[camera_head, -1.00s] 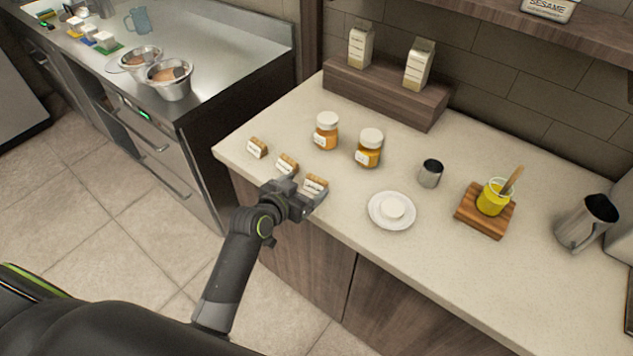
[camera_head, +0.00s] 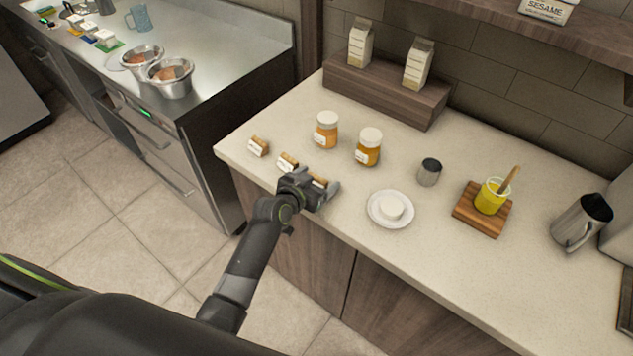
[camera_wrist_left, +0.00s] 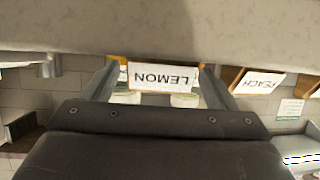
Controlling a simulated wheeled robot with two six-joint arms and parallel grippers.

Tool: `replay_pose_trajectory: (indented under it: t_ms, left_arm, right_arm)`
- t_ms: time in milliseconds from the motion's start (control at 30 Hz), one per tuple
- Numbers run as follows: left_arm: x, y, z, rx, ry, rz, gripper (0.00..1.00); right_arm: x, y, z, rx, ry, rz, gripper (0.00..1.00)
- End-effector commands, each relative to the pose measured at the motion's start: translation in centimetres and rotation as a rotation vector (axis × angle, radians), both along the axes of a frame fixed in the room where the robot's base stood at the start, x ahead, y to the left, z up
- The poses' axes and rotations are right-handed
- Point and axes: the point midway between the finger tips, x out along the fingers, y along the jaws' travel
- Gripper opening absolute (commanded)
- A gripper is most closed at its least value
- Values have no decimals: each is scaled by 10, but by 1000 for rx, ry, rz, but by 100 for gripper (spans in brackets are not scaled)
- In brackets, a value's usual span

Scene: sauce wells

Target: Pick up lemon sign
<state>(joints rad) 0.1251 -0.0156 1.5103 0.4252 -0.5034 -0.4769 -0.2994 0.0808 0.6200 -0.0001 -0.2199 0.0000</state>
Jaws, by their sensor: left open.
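The lemon sign (camera_wrist_left: 163,78) is a small wooden block with a white card reading LEMON, upside down in the left wrist view. It stands between the two fingers of my left gripper (camera_wrist_left: 157,86), which is open, one finger on each side. I cannot tell whether either finger touches it. In the head view my left gripper (camera_head: 322,192) is at the counter's front edge and hides most of this sign (camera_head: 319,180). My right gripper is not in view.
The peach sign (camera_wrist_left: 262,82) stands close beside; in the head view it is left of the gripper (camera_head: 287,162). Another sign (camera_head: 258,147) is farther left. Two orange jars (camera_head: 326,133) (camera_head: 368,149) stand behind. A white saucer (camera_head: 376,219) is to the right.

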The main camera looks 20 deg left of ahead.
Motion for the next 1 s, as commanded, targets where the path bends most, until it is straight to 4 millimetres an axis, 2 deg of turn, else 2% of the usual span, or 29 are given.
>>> replay_pose_trajectory:
  t_ms: [33, 400, 667, 767, 1000]
  left_arm:
    - [0, 0, 0, 0, 0, 0, 79]
    - [0, 0, 0, 0, 0, 0, 32]
    - [0, 0, 3, 1, -1, 0, 32]
    - [0, 0, 12, 1, -3, -1, 32]
    - [0, 0, 53, 1, -5, -1, 32]
  right_arm:
    - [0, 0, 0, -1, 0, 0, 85]
    - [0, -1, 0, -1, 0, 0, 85]
    - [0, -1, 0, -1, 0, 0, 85]
    - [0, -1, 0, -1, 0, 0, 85]
    - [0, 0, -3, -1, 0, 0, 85]
